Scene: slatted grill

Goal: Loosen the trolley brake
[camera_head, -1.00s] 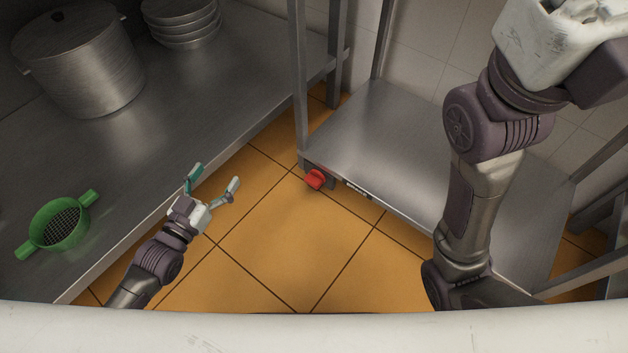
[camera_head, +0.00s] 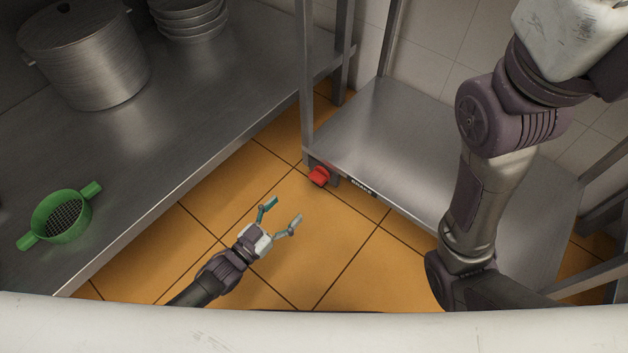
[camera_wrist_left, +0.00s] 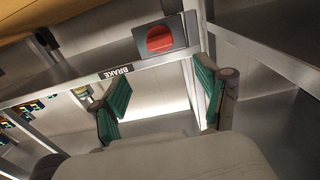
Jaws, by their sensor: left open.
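The trolley (camera_head: 375,125) is a steel frame with a flat shelf, right of centre in the head view. Its red brake knob (camera_head: 319,176) sits at the shelf's near left corner, beside a dark label strip (camera_head: 363,188). In the left wrist view the red knob (camera_wrist_left: 159,39) is on a grey plate, near a label (camera_wrist_left: 116,73) reading BRAKE. My left gripper (camera_head: 282,213) is open and empty, below and left of the knob, apart from it. Its green-padded fingers (camera_wrist_left: 163,92) show in the wrist view. My right arm rises at the right; its fingers are out of view.
A steel counter (camera_head: 150,150) at the left carries a large pot (camera_head: 85,60), stacked bowls (camera_head: 188,18) and a green strainer (camera_head: 62,216). Orange floor tiles (camera_head: 330,240) between counter and trolley are clear. My right arm stands in front of the trolley's right part.

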